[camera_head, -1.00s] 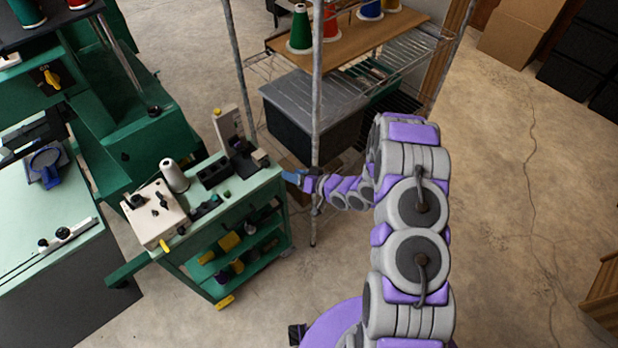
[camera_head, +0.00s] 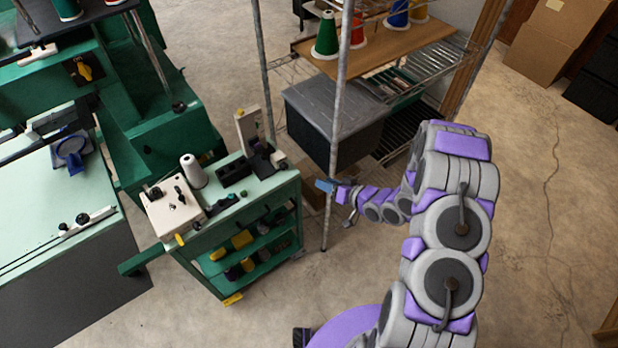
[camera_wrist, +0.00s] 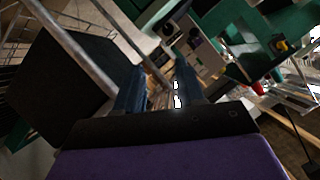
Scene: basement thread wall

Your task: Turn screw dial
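A cream box (camera_head: 176,216) with black knobs on its top sits at the left end of the green cart's top; I cannot tell which knob is the screw dial. What looks like the same box (camera_wrist: 197,52) shows beyond my fingers in the wrist view. My gripper (camera_head: 324,186) is to the right of the cart, close to a shelf post, apart from the box. In the wrist view my gripper (camera_wrist: 160,85) has two dark fingers spread with a gap and nothing between them. It is open.
The green cart (camera_head: 250,206) also carries a white thread cone (camera_head: 193,171) and a small upright device (camera_head: 247,130). A wire rack with a dark bin (camera_head: 335,115) stands behind my gripper. A green machine (camera_head: 165,130) stands left.

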